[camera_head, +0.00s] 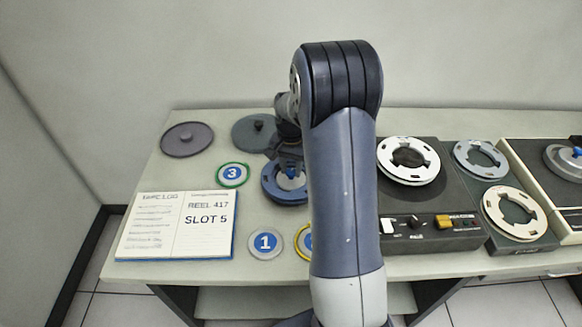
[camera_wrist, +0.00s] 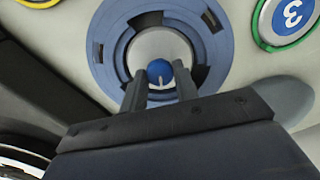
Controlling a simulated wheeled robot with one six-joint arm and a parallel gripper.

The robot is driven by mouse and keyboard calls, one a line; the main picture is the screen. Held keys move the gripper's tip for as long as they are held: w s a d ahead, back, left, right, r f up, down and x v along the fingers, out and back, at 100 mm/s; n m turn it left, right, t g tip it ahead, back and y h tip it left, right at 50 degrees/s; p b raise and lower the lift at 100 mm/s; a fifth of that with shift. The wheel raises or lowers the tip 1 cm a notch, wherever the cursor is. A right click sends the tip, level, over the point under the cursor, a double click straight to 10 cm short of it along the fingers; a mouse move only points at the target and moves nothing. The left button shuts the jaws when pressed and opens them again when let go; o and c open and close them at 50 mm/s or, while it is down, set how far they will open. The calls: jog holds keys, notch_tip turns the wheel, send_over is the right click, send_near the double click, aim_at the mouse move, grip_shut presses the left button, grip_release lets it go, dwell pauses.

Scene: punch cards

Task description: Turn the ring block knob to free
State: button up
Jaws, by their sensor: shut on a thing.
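A blue slotted ring (camera_head: 270,192) lies flat on the table left of my arm. In the wrist view the ring (camera_wrist: 108,45) surrounds a pale round centre (camera_wrist: 160,45). A small round blue knob (camera_wrist: 159,67) with a white line stands within the ring; the line points toward my gripper's base in that view. My gripper (camera_wrist: 160,77) is shut on the knob, one dark finger on each side. In the head view my gripper (camera_head: 290,167) reaches down over the ring. No "free" marking is readable, and my arm hides part of the ring.
A green-rimmed disc marked 3 (camera_head: 233,174), a disc marked 1 (camera_head: 266,243) and an open log (camera_head: 180,224) reading REEL 417, SLOT 5 lie nearby. Grey discs (camera_head: 187,139) lie at the back left. A dark machine with a white ring (camera_head: 408,174) stands right of my arm.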

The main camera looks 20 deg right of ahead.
aim_at(291, 171)
jog(key=n, duration=1.2)
jog(key=shift+n+b, duration=0.3)
jog(key=shift+b, duration=0.1)
dwell(0.3)
jog(key=o, duration=1)
jog(key=shift+c, duration=0.2)
jog(key=shift+r, duration=0.1)
notch_tip(291, 171, up, 11)
